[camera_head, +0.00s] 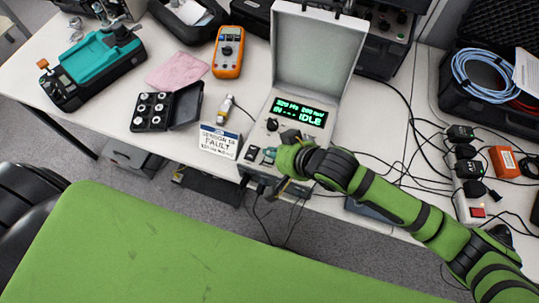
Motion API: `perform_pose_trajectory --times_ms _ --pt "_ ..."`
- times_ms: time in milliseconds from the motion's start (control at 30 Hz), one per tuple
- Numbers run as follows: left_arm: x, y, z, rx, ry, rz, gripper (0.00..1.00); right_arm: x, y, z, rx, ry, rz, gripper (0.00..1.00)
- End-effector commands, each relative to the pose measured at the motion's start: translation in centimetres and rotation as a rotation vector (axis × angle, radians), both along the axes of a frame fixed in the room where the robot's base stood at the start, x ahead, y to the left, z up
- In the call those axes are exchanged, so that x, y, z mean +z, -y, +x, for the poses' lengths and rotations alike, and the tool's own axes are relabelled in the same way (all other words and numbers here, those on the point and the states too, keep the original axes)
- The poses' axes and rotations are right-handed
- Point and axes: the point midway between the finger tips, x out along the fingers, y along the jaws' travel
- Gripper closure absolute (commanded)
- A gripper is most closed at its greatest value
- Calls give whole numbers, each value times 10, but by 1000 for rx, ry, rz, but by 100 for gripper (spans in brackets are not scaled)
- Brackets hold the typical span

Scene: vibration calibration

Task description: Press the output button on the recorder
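The recorder (284,118) is a grey case on the white table with its lid (318,50) raised at the back. Its display (299,112) shows green text, including "320 Hz 200 mV" and "IDLE". A dark knob (272,125) and small controls (252,152) show at the left of its panel. My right gripper (284,150) is at the front of the panel, reached by the green arm from the right. It covers the lower right of the panel. I cannot tell whether its fingers are open or touch a button. My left gripper is not in view.
A white "FAULT" sign (219,141) stands left of the recorder. Beyond it are a black case (152,111), an orange multimeter (228,52) and a teal device (101,60). Cables and a power strip (466,180) lie on the right.

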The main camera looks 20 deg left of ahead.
Motion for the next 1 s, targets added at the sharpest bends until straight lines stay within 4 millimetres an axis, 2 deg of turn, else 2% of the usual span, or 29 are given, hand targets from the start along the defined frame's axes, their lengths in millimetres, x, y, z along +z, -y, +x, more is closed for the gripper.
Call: perform_pose_trajectory --times_ms 1000 --pt "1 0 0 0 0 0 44 -9 0 0 1 -1 0 100"
